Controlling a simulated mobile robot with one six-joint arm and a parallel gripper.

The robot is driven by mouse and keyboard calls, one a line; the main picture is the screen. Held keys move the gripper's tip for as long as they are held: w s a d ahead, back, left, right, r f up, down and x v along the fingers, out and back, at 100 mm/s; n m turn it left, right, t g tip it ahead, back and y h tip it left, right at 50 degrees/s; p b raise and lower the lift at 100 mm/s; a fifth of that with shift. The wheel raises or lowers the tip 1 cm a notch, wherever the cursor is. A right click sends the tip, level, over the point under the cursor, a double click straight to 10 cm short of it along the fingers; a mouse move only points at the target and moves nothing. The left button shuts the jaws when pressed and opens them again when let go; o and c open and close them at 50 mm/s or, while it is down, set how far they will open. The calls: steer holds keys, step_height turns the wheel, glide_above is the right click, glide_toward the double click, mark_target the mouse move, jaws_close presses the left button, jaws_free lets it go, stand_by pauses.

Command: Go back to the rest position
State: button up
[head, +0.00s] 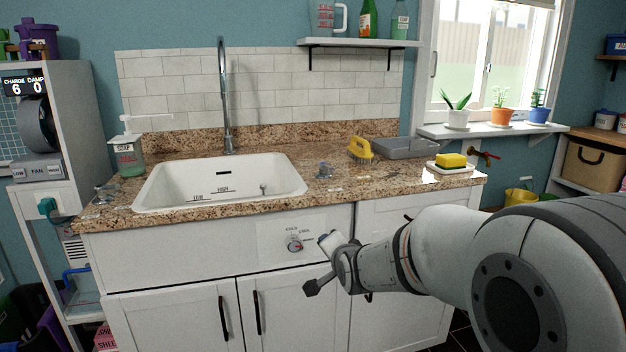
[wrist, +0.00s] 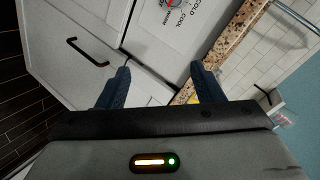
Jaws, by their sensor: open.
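My gripper (head: 318,262) is in front of the white sink cabinet (head: 190,253), below the counter edge and close to a red-marked dial (head: 294,243) on the cabinet front. In the wrist view the two dark blue fingers of my gripper (wrist: 160,85) are spread apart with nothing between them. The dial (wrist: 172,4) shows at the top of that view, beyond the fingers and apart from them. In the head view the fingertips are small and partly hidden by the wrist.
The granite counter (head: 240,180) holds a white sink (head: 222,183), a soap bottle (head: 128,150), a yellow brush (head: 360,149), a grey tray (head: 405,148) and a sponge on a dish (head: 451,161). Potted plants line the window sill (head: 490,131). A black door handle (wrist: 88,52) lies left of my fingers.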

steer(key=s+d+r+n+g+p, duration=0.3)
steer(key=s+r+p, duration=0.2)
steer(key=s, duration=0.5)
steer(key=s+d+r+n+g+h+p, duration=0.1)
steer(key=s+d+r+n+g+p, duration=0.2)
steer(key=s+r+p, duration=0.3)
steer(key=s+d+r+n+g+h+p, duration=0.1)
steer(key=s+d+r+n+g+p, duration=0.2)
steer(key=s+p, duration=0.5)
steer(key=s+d+r+g, duration=0.1)
steer(key=s+r, duration=0.1)
steer(key=s, duration=0.4)
steer(key=shift+s+d+r, duration=0.2)
steer(key=shift+s+r, duration=0.05)
